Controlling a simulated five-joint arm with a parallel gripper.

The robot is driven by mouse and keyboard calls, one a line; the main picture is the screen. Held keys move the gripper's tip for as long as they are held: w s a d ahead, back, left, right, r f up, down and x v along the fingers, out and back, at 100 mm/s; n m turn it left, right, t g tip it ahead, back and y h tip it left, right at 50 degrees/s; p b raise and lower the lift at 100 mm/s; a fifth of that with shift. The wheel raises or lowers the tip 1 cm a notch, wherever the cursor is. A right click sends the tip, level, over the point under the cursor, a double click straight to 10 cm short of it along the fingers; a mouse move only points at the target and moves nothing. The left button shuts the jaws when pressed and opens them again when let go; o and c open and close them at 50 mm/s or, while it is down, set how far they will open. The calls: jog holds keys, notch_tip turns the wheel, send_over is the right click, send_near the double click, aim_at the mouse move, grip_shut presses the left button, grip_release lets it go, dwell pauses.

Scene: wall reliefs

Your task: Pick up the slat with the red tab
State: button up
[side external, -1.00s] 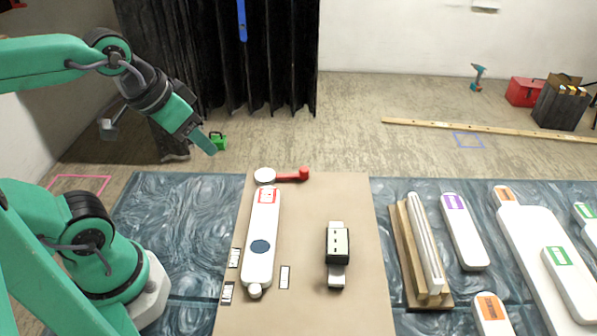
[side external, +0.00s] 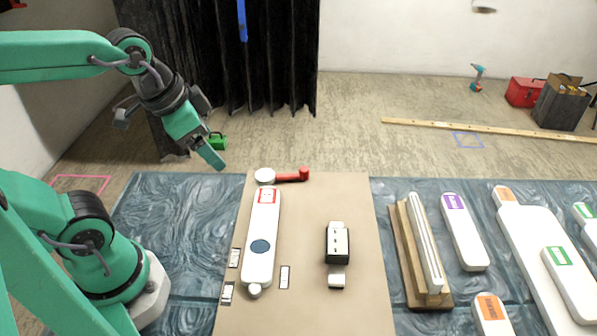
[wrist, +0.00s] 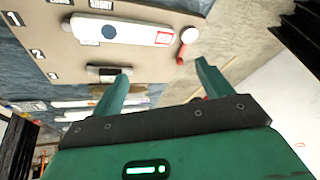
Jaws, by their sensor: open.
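The white slat with the red tab (side external: 262,240) lies lengthwise on the tan board, with its red tab (side external: 268,196) at the far end and a dark blue disc on its lower half. It also shows in the wrist view (wrist: 135,34), with the red tab towards the right. My gripper (side external: 213,158) hangs in the air beyond the far left of the board, apart from the slat. In the wrist view its two fingers (wrist: 162,76) are spread with nothing between them.
A red-handled part with a white round end (side external: 284,176) sits beyond the slat's far end. A black block on a white bar (side external: 337,243) lies to its right. A wooden rack (side external: 408,260) and several other tabbed slats lie on the blue surface further right.

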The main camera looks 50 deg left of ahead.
jog(key=w+d+f+m+g, duration=0.25)
jog(key=f+m, duration=0.25)
jog(key=m, duration=0.6)
jog(key=m+g, duration=0.2)
jog(key=m, duration=1)
send_over(263, 227)
jog(key=shift+f, duration=3.65)
jog(key=shift+f, duration=0.1)
jog(key=shift+f, duration=1.2)
jog(key=shift+f, duration=2.6)
jog(key=c, duration=1.2)
